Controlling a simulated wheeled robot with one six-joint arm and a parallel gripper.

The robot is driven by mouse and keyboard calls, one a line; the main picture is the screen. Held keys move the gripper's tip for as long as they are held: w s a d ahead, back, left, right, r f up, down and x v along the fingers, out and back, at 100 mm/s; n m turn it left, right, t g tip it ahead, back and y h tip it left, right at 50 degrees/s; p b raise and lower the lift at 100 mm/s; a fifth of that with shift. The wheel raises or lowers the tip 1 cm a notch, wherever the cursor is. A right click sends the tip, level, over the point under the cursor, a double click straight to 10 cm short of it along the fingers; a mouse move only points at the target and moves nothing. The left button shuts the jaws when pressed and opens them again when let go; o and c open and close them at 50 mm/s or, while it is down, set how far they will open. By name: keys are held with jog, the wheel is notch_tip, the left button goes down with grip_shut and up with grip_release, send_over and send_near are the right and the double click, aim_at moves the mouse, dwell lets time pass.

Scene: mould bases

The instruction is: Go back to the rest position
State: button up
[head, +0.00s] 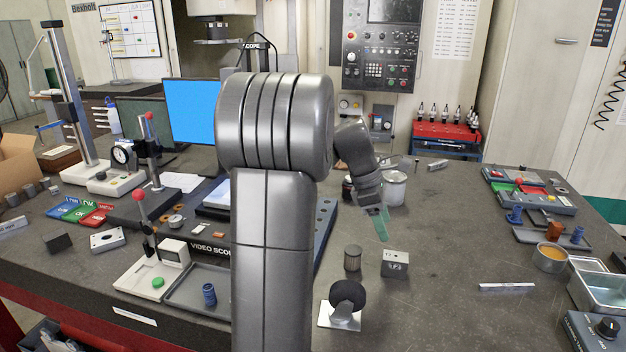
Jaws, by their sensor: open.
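My gripper (380,226) shows in the head view right of centre, at the end of my grey arm. It points down over the bench, with greenish fingers, and is open. Nothing shows between the fingers, though they are small and seen partly edge-on. A steel block with holes (395,263) and a dark ribbed cylinder (352,258) stand on the bench just below it. My arm hides the middle of the bench.
A black ball on a metal stand (346,300) is in front. A grey metal can (394,189) stands behind my gripper. Trays and parts (540,237) line the right edge. Gauges and a blue-screen monitor (190,112) stand left. The bench right of centre is mostly clear.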

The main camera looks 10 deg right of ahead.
aim_at(395, 256)
jog(key=x, duration=1.1)
jog(key=shift+f, duration=0.2)
jog(key=shift+r, duration=1.75)
notch_tip(395, 256, down, 3)
jog(key=shift+r, duration=0.15)
jog(key=shift+w+a+r, duration=0.1)
jog(key=shift+w+r, duration=0.1)
jog(key=shift+r, duration=0.05)
jog(key=v, duration=1)
jog(key=x, duration=1.2)
jog(key=shift+s+a, duration=0.1)
jog(key=shift+a, duration=0.05)
notch_tip(395, 256, up, 11)
jog(key=shift+f, duration=0.1)
